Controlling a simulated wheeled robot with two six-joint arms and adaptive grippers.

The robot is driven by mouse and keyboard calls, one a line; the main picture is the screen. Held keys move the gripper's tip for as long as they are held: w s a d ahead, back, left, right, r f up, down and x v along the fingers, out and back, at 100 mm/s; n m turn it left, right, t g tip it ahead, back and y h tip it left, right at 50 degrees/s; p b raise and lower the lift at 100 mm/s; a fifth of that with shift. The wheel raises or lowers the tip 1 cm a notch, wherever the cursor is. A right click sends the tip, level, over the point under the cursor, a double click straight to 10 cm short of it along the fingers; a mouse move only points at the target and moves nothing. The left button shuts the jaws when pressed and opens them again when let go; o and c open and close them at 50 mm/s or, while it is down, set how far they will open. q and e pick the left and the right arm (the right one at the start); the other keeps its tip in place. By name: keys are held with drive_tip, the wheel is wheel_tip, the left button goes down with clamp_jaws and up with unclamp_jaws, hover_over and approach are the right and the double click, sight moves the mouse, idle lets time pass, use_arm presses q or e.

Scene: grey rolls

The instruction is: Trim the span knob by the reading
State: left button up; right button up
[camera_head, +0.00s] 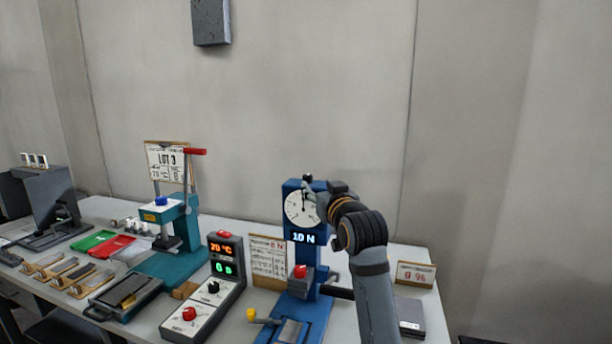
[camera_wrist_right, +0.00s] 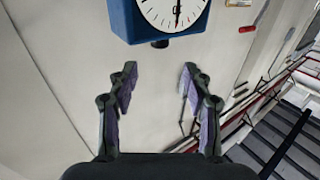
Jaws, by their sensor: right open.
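The blue test stand (camera_head: 293,240) is on the table with a round white dial (camera_head: 299,209) on its head and a lit "10 N" readout below. The dial needle points nearly straight up. A small dark knob (camera_head: 308,177) is on top of the head; in the right wrist view, where the dial looks upside down, a dark knob (camera_wrist_right: 160,44) juts from the blue housing (camera_wrist_right: 135,25). I cannot tell if it is the span knob. My right gripper (camera_wrist_right: 157,72) is open and empty, its fingers apart from the knob. My left gripper is not in view.
A card with red print (camera_head: 268,258) stands left of the stand, and a small card (camera_head: 415,274) right. A control box (camera_head: 224,270) with lit displays and a teal press (camera_head: 178,240) are further left. A red knob (camera_head: 300,271) is low on the stand.

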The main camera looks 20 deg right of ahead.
sight(309, 178)
drive_tip(key=w, duration=0.3)
drive_tip(key=shift+w+p, duration=0.25)
drive_tip(key=shift+p, duration=0.1)
drive_tip(key=w, duration=0.3)
drive_tip(key=w+p, duration=0.1)
drive_tip(key=w, duration=0.2)
drive_tip(key=shift+w+d+f, duration=0.1)
drive_tip(key=shift+w+f, duration=0.05)
drive_tip(key=shift+f, duration=0.05)
drive_tip(key=shift+w, duration=0.4)
drive_tip(key=shift+f, duration=0.1)
drive_tip(key=shift+c, duration=0.5)
drive_tip(key=c, duration=0.7)
clamp_jaws()
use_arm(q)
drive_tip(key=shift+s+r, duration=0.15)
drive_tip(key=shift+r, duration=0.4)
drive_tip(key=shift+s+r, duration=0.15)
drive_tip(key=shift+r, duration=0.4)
